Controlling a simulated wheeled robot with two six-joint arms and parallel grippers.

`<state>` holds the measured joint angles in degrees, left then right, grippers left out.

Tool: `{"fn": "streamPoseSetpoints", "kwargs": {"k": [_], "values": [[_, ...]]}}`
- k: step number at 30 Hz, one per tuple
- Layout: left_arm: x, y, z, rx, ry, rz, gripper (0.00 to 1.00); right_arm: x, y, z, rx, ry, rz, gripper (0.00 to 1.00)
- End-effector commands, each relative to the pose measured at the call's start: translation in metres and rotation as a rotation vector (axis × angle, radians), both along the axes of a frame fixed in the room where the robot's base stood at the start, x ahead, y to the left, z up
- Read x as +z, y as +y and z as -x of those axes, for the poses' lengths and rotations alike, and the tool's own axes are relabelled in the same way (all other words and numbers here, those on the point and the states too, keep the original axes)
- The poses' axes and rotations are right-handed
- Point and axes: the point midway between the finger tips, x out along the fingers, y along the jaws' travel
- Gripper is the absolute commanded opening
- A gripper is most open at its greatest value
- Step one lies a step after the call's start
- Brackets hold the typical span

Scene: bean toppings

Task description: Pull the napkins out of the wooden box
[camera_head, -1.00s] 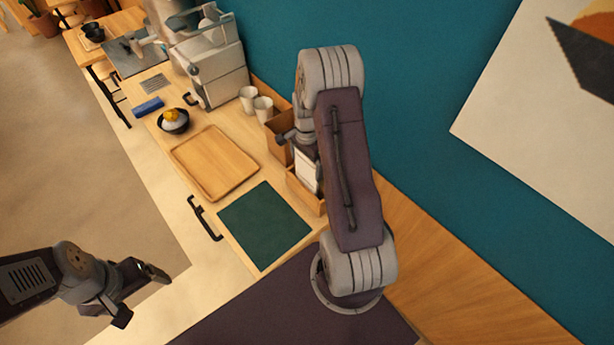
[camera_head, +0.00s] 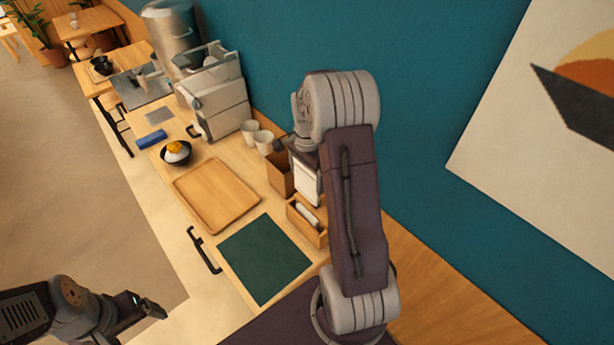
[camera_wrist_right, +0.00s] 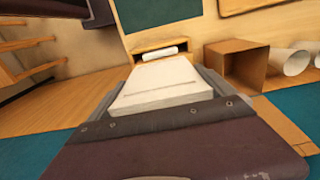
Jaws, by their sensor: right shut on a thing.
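My right gripper (camera_wrist_right: 163,90) is shut on a thick stack of white napkins (camera_wrist_right: 165,82), which lies between its two fingers in the right wrist view. In the head view the napkins (camera_head: 307,184) hang under my right wrist, above and behind the low wooden box (camera_head: 320,238). The box also shows in the right wrist view (camera_wrist_right: 188,43), beyond the napkins and apart from them. A white rolled item (camera_head: 307,213) lies in the box. My left gripper (camera_head: 138,325) is at the lower left, empty, its fingers apart, far from the box.
A taller brown box (camera_head: 279,175) and two white cups (camera_head: 263,142) stand against the teal wall. A dark green mat (camera_head: 264,258) and a wooden tray (camera_head: 214,193) lie in front. A black bowl (camera_head: 177,155) is farther back. The mat and tray are bare.

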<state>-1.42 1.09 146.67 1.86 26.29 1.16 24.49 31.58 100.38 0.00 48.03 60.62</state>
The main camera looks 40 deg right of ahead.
Motion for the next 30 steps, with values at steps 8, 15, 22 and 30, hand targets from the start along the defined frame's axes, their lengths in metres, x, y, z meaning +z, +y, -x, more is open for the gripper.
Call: {"fn": "streamPoseSetpoints", "kwargs": {"k": [8, 15, 22, 30], "values": [[0.030, 0.000, 0.000, 0.000, 0.000, 0.000, 0.85, 0.033, 0.000, 0.000, 0.000, 0.000, 0.000, 0.57], [0.051, 0.000, 0.000, 0.000, 0.000, 0.000, 0.85, 0.056, 0.000, 0.000, 0.000, 0.000, 0.000, 0.57], [0.071, 0.000, 0.000, 0.000, 0.000, 0.000, 0.85, 0.079, 0.000, 0.000, 0.000, 0.000, 0.000, 0.57], [0.090, 0.000, 0.000, 0.000, 0.000, 0.000, 0.85, 0.100, 0.000, 0.000, 0.000, 0.000, 0.000, 0.57]]}}
